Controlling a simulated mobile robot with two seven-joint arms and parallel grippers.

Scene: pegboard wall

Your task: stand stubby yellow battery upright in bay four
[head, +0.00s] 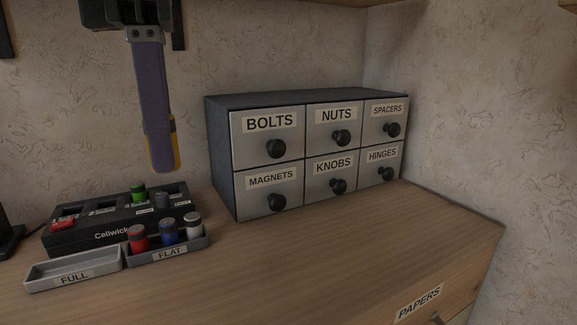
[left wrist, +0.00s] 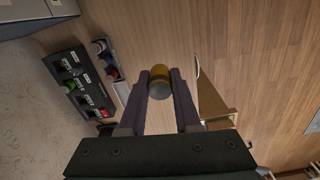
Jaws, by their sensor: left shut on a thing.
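My left gripper (head: 160,160) hangs fingers down, above and to the right of the charger. It is shut on a stubby yellow battery (left wrist: 160,73) with a grey end, held between the fingertips in the left wrist view. In the head view a finger hides most of the battery, with a yellow edge (head: 176,145) showing. The black Cellwick charger (head: 75,238) stands on the bench at left; it also shows in the left wrist view (left wrist: 66,66). It holds a red, a green and a grey battery. Its bay labels are too small to read. My right gripper is out of view.
The FULL tray (head: 73,270) is empty. A labelled drawer cabinet (head: 220,160) stands at right. The front bench is clear.

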